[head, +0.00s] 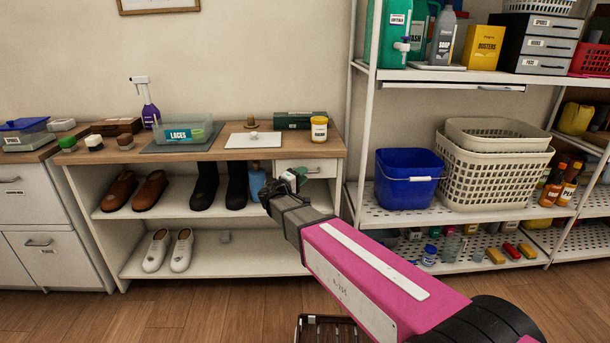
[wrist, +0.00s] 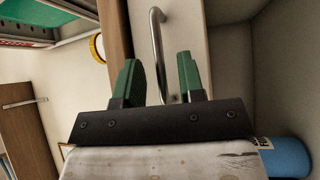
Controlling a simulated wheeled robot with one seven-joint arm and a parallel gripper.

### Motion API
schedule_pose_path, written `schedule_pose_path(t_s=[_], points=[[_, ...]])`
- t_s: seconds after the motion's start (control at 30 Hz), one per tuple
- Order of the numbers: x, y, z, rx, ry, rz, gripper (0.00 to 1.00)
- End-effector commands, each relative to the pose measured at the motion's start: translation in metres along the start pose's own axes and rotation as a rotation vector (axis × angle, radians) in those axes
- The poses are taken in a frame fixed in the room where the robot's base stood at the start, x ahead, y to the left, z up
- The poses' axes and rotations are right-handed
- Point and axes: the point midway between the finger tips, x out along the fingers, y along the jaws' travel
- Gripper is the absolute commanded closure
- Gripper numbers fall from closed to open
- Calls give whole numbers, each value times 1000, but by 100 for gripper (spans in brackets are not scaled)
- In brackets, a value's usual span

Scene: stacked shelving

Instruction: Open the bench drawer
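The bench (head: 160,155) has a small white drawer (head: 326,162) under the right end of its wooden top. The drawer looks shut. Its metal bar handle (head: 313,171) is partly behind my gripper in the head view. My gripper (head: 296,176) is in front of the drawer, near the handle. In the wrist view my gripper (wrist: 160,80) has its two green fingers apart with nothing held. The handle (wrist: 157,50) stands upright in that view, ahead of the gap between the fingers. I cannot tell whether any finger touches it.
A blue bottle (head: 257,184) stands on the bench shelf left of my gripper, and shows close by in the wrist view (wrist: 289,155). Black boots (head: 237,185) are beside it. A metal rack (head: 358,150) rises at the right.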

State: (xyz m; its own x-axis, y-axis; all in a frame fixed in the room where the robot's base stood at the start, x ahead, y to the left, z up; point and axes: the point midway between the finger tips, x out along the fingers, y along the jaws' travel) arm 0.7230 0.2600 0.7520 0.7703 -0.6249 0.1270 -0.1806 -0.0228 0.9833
Motion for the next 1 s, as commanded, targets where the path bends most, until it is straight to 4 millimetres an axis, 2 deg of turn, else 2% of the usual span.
schedule_pose_path(t_s=[0.2, 0.5, 0.57, 0.6, 0.63, 1.0], points=[[16, 0, 0, 0, -1, 0, 64], [17, 0, 0, 0, 0, 0, 64], [17, 0, 0, 0, -1, 0, 84], [17, 0, 0, 0, -1, 0, 97], [17, 0, 0, 0, -1, 0, 100], [16, 0, 1, 0, -1, -1, 100]])
